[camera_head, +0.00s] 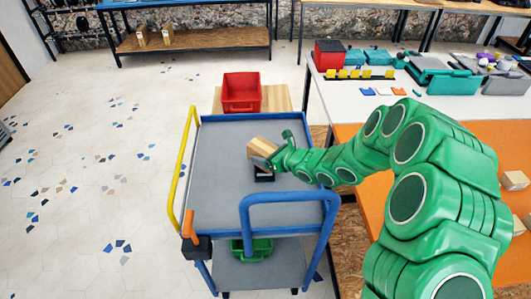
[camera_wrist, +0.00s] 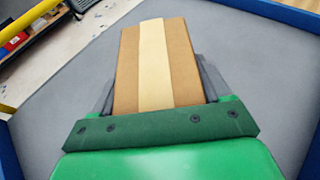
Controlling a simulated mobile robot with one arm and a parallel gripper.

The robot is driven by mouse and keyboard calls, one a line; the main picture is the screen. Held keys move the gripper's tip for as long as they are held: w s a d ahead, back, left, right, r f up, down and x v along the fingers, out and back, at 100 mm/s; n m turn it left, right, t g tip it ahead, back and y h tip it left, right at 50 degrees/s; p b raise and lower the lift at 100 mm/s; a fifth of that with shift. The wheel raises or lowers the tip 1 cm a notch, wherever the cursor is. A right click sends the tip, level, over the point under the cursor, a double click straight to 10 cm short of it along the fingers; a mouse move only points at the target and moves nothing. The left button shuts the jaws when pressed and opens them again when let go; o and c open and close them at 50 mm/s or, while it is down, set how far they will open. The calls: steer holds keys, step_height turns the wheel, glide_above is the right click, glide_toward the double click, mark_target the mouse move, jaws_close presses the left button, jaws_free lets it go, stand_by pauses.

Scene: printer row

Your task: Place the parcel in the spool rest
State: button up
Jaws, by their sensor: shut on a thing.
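The parcel (camera_head: 262,147) is a brown box with a paler tape strip. My gripper (camera_head: 272,160) is shut on it over the grey top of a blue-framed cart (camera_head: 222,165). In the wrist view the parcel (camera_wrist: 185,60) sits between the two dark fingers and extends away from the palm. In the head view it looks tilted; whether it touches anything below is unclear. A small black object (camera_head: 264,179) lies on the cart top just below the gripper. It may be the spool rest, but its shape is mostly hidden.
The cart has a yellow side rail (camera_head: 182,170) and a blue front handle (camera_head: 290,198). A red bin (camera_head: 241,92) stands beyond its far edge. A green bin (camera_head: 262,249) sits on the lower shelf. Most of the cart top is clear. A cluttered white table (camera_head: 352,105) is at right.

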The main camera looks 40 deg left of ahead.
steer(key=shift+f, duration=0.2)
steer(key=o, duration=1.2)
steer(key=shift+c, duration=0.2)
steer(key=shift+r, duration=0.45)
steer(key=shift+d+r, duration=0.2)
steer(key=shift+d, duration=0.05)
steer(key=v, duration=1.1)
steer(key=shift+d, duration=0.25)
steer(key=shift+r, duration=0.2)
